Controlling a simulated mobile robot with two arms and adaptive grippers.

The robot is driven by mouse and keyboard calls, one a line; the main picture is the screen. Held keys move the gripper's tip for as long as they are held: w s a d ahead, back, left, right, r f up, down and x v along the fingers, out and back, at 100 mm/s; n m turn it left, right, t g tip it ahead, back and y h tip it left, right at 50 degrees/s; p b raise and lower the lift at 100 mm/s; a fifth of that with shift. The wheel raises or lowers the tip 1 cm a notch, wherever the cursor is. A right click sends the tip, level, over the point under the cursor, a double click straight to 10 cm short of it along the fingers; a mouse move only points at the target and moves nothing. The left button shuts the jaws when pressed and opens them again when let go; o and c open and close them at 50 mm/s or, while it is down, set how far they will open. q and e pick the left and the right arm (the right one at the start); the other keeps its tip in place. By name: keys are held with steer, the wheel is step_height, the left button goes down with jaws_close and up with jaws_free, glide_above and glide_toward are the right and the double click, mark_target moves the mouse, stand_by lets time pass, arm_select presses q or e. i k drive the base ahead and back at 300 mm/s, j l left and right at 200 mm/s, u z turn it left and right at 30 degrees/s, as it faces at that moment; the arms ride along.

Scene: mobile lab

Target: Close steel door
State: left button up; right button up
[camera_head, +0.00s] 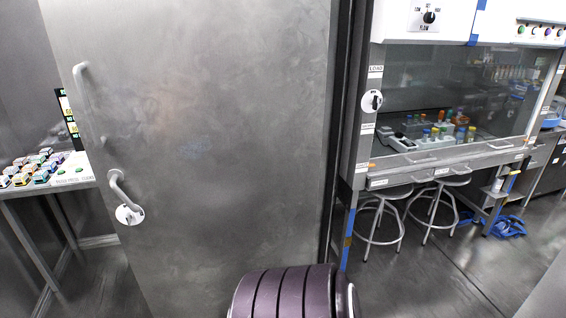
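A large grey steel door (225,140) fills the left and middle of the head view. Its left edge is free, and a room behind it shows past that edge, so it stands open. A long bar handle (84,105) is high near the left edge. A lever handle (117,188) with a round white plate is lower down on the same side. The right edge of the door meets a dark frame post (346,150). The door's bottom edge is out of view. Neither of my grippers is in view.
Left of the door, a table (20,193) holds several small coloured items. To the right stands a fume hood (450,165) with bottles inside and stools (435,200) below it. Blue objects (505,227) lie on the floor. Some floor (410,290) at the lower right is clear.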

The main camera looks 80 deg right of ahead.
mark_target(208, 116)
steer(key=z, duration=2.05)
steer(key=j+z, duration=0.15)
steer(key=i+l, duration=0.05)
